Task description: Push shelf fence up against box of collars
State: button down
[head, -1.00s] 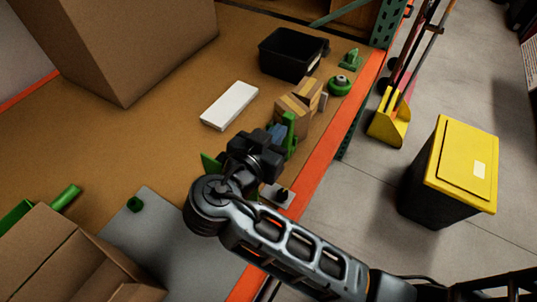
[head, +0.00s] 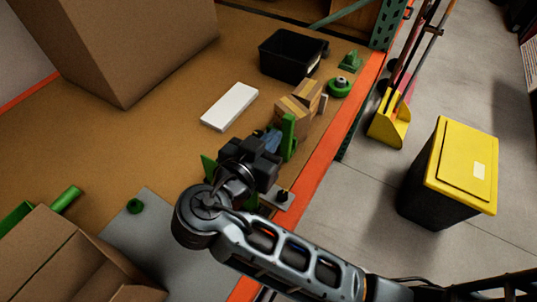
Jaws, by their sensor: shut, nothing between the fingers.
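The shelf fence appears as an upright green plate (head: 288,138) near the shelf's orange front edge. A small open cardboard box (head: 294,117), which I take as the box of collars, stands just beyond it. The two look very close; I cannot tell whether they touch. My gripper (head: 272,137) is shut and empty, pointing toward the plate from its near left side. Its fingertips are at or very near the plate; contact is unclear. My wrist hides the lower part of the scene there. Another green piece (head: 208,166) shows left of my wrist.
A grey plate with a black knob (head: 283,198) lies right of my wrist. A white block (head: 229,107), a black bin (head: 290,55) and a green round part (head: 339,87) lie farther back. Large cartons stand at left. A yellow-lidded bin (head: 462,165) stands on the floor.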

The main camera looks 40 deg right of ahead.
notch_tip(320, 180, up, 4)
jog(key=shift+r+p, duration=0.1)
jog(key=shift+p, duration=1.15)
